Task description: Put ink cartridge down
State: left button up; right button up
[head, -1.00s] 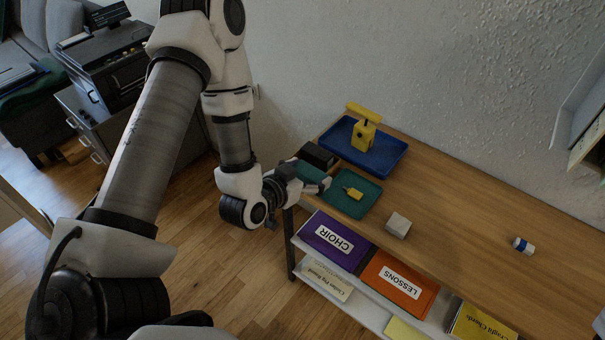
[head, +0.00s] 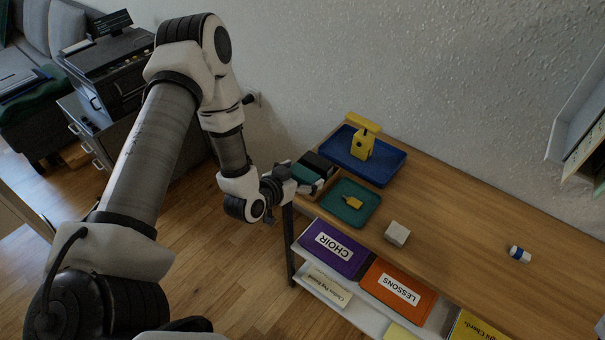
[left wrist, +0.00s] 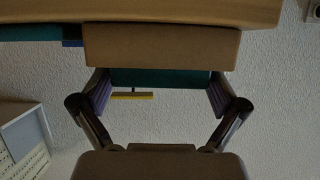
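A teal block (head: 305,173), which I take to be the ink cartridge, is at the left end of the desk by a brown wooden holder (head: 328,183). In the left wrist view the teal block (left wrist: 160,77) shows past the edge of the holder's brown wall (left wrist: 160,47). My left gripper (head: 300,180) is at this holder. In the wrist view its fingers (left wrist: 160,95) are spread wide, one on each side of the teal block; I see no clear grip, though contact at its ends is hard to judge. My right gripper is out of view.
A black block (head: 318,162) stands behind the teal one. A blue tray (head: 390,170) holds a yellow stamp-like object (head: 362,145). A green tray (head: 370,195) holds a small yellow object (head: 353,202). A grey block (head: 397,233) and white-blue item (head: 519,254) lie on open desk.

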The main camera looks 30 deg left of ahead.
pick_arm(q)
jog(key=shift+r, duration=0.2)
jog(key=d+p+v, duration=0.1)
jog(key=p+v, duration=0.1)
jog(key=v, duration=1)
jog(key=s+d+f+g, duration=0.4)
jog(key=s+f+g, duration=0.2)
jog(key=s+f, duration=0.2)
jog(key=s+d+f+n+g+y, duration=0.1)
jog(key=s+d+f+g, duration=0.3)
jog(key=s+f+g, duration=0.3)
jog(key=shift+s+f+g, duration=0.3)
jog(key=shift+s+f, duration=0.65)
jog(key=shift+s, duration=0.2)
